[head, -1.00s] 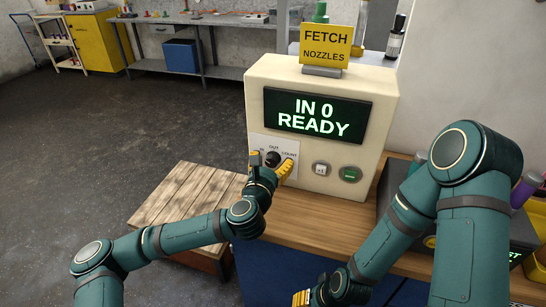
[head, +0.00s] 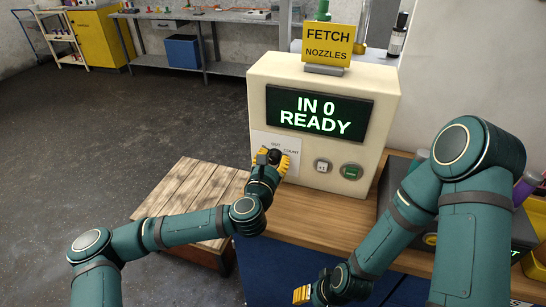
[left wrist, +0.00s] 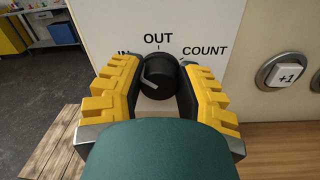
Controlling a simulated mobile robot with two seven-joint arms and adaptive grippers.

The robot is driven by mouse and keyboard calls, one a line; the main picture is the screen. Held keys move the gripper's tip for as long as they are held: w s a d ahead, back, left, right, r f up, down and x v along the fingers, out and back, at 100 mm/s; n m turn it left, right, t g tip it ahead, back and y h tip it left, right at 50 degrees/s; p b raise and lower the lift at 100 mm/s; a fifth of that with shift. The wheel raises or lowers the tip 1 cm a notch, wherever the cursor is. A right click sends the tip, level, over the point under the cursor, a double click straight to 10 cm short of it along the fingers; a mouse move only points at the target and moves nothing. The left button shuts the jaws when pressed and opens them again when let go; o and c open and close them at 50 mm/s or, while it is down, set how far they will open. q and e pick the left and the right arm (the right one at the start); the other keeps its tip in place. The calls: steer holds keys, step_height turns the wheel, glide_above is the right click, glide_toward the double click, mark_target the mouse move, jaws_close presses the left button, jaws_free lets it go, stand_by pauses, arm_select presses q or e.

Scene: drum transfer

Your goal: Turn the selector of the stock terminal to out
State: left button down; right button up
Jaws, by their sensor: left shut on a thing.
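The stock terminal (head: 385,100) is a cream box whose green display (head: 318,113) reads "IN 0 READY". Its selector is a round black knob (left wrist: 159,75) under the labels IN, OUT and COUNT. A pale mark on the knob slants to the upper left, on the IN side; OUT is straight above. The knob also shows in the head view (head: 274,156). My left gripper (head: 273,162) is shut on the knob, one yellow finger on each side, partly hiding the IN label. My right gripper (head: 312,294) is low at the bottom of the head view, apart from the terminal, its jaws unclear.
A +1 button (left wrist: 284,73) and a green button (head: 351,172) sit right of the selector. A yellow sign (head: 328,46) reading "FETCH NOZZLES" stands on top. A wooden pallet-like platform (head: 185,195) is left of the wooden counter (head: 310,218). Open floor lies beyond.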

arm_select(q)
steer(key=m+p, duration=0.1)
steer(key=m, duration=0.1)
steer(key=shift+r+m, duration=0.15)
steer(key=shift+m, duration=1.05)
steer(key=m, duration=0.2)
steer(key=shift+d+m+p, duration=0.1)
steer(key=shift+m+p, duration=0.3)
steer(key=shift+m, duration=1.5)
steer(key=shift+f, duration=0.2)
steer(key=c, duration=0.6)
jaws_free()
steer(key=shift+w, duration=0.1)
